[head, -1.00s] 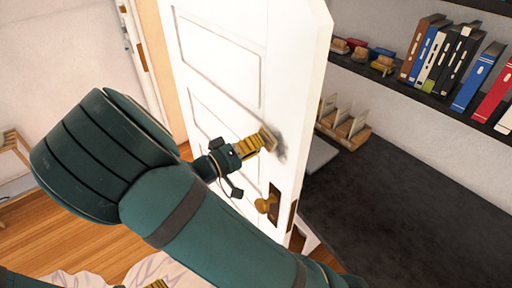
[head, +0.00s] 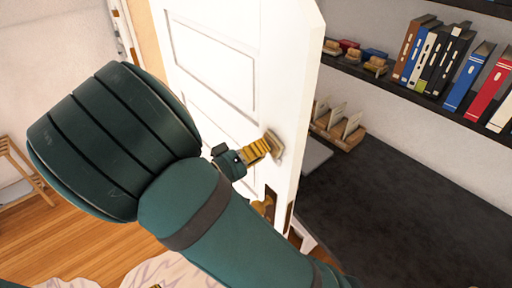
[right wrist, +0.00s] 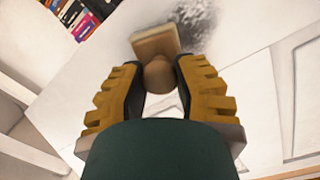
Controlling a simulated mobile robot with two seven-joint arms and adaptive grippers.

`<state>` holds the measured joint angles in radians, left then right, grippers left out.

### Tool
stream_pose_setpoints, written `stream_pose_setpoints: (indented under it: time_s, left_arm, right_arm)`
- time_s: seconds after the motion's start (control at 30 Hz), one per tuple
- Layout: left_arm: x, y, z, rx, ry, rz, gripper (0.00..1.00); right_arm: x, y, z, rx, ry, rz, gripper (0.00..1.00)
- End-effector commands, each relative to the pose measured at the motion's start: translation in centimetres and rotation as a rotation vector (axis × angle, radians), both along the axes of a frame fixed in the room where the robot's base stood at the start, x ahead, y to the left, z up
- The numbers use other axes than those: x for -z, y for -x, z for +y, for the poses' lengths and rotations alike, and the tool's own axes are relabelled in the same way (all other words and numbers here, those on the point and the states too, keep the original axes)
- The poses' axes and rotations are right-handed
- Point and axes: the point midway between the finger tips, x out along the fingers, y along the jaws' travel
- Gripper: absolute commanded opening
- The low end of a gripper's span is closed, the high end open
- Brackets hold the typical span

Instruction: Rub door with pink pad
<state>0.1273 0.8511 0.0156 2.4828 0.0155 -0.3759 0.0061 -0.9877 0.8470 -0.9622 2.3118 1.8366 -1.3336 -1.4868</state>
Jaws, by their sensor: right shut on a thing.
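The white panelled door (head: 215,60) stands open in the middle of the head view. My right gripper (head: 262,149) is at the door face, above the brass knob (head: 262,207). It is shut on the round handle of the pad (head: 275,143), which looks tan rather than pink. In the right wrist view the pad (right wrist: 155,41) sits beyond the two yellow fingers (right wrist: 160,75), at the door surface. A dark smudge (right wrist: 198,25) on the door shows just right of the pad. A small yellow bit at the bottom edge of the head view seems to be my left gripper (head: 155,286), mostly cut off.
A dark shelf (head: 400,85) with several binders (head: 470,75) is on the wall at right. A dark surface (head: 400,210) lies below it, with a wooden holder (head: 340,127). A wooden stool (head: 22,165) stands at far left. Wooden floor shows at lower left.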

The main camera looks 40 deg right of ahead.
Motion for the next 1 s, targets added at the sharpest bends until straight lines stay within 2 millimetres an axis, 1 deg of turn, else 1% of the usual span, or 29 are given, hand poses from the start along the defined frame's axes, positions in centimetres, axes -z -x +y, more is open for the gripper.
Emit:
stream_pose_setpoints:
  time_s: [0.4,0.5,0.87,1.0]
  left_arm:
    - [0.0,0.0,0.0,0.0,0.0,0.0,1.0]
    - [0.0,0.0,0.0,0.0,0.0,0.0,1.0]
    - [0.0,0.0,0.0,0.0,0.0,0.0,1.0]
    - [0.0,0.0,0.0,0.0,0.0,0.0,1.0]
  right_arm:
    - [0.0,3.0,-0.3,0.0,0.0,0.001,0.0]
    - [0.0,3.5,-0.4,0.0,0.0,-0.001,0.0]
    - [0.0,3.7,-0.4,0.001,0.0,-0.001,0.0]
    - [0.0,3.7,0.4,0.0,-0.001,-0.001,0.0]
